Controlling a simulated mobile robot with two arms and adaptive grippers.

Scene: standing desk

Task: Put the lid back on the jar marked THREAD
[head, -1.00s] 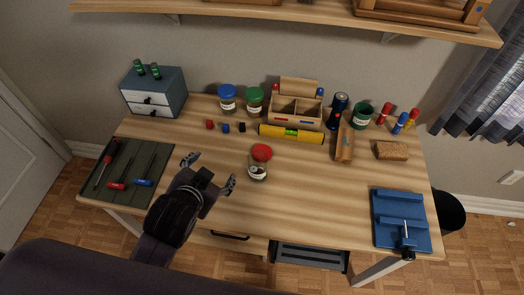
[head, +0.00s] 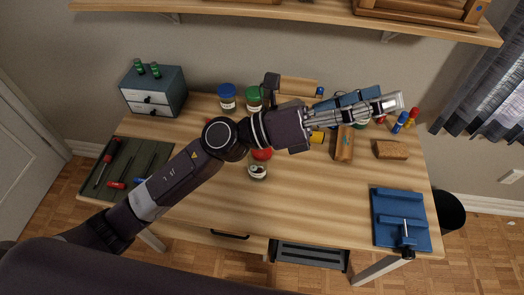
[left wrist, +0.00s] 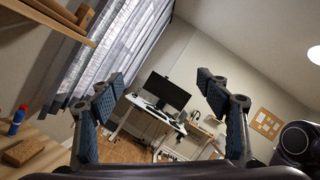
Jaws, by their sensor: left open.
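A clear glass jar (head: 258,172) with a pale label stands upright near the middle of the desk. A red lid (head: 262,154) shows at its top edge, partly covered by my left arm. I cannot tell whether the lid sits on the jar or lies behind it, and the label is too small to read. My left gripper (head: 388,101) is stretched out to the right above the back right of the desk, well away from the jar. In the left wrist view its two fingers (left wrist: 165,92) are spread with nothing between them. My right gripper is not in view.
A blue-lidded jar (head: 227,97) and a green-lidded jar (head: 254,98) stand at the back. A cork-coloured block (head: 391,149), a wooden piece (head: 344,145) and a blue vise (head: 400,218) are on the right. The front middle of the desk (head: 310,205) is clear.

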